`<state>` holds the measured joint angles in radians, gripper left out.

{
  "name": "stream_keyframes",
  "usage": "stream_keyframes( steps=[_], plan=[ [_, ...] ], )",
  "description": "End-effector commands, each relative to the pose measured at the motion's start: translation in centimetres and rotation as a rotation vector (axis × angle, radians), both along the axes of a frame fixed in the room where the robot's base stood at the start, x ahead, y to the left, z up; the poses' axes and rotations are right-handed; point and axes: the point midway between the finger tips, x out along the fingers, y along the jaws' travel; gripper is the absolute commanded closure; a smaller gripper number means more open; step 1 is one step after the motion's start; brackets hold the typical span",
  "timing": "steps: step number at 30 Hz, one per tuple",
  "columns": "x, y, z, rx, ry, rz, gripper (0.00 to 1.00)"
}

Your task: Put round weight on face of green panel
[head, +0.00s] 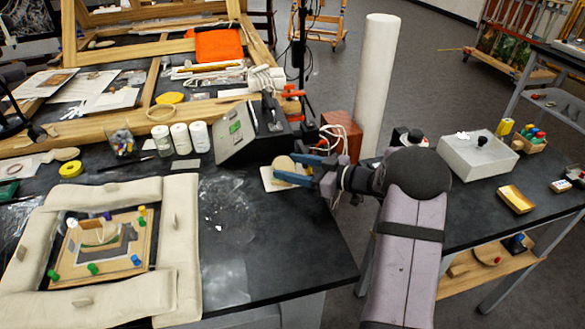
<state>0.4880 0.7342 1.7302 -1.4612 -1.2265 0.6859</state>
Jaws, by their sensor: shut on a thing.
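My gripper (287,168), with blue fingers, reaches in from the right at the right part of the black table. It is shut on a small tan round piece, which looks like the round weight (284,162). The piece is at a pale square pad (270,184); I cannot tell whether it touches the pad. The fingers partly hide both. A small framed panel with a grey-green face (124,240) lies at the lower left, with coloured pegs around its edge and a pale object on its upper part. I cannot be sure this is the green panel.
Pale padded bolsters (182,225) surround the framed panel. A grey boxy device (236,134), white jars (181,139) and a cup of coloured bits (123,143) stand behind. Crumpled clear film (225,205) lies on the table between gripper and bolsters. A tall white roll (375,80) rises behind my arm.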

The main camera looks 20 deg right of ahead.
Motion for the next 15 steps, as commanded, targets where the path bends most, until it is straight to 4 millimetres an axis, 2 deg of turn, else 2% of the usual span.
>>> stream_keyframes(
  steps=[13, 14, 15],
  plan=[
    [0.04, -0.01, -0.64, 0.001, -0.004, 0.000, 0.77],
    [0.01, -0.01, -0.79, -0.001, -0.001, 0.000, 0.42],
    [0.01, -0.01, -0.74, -0.001, -0.001, 0.000, 0.33]
  ],
)
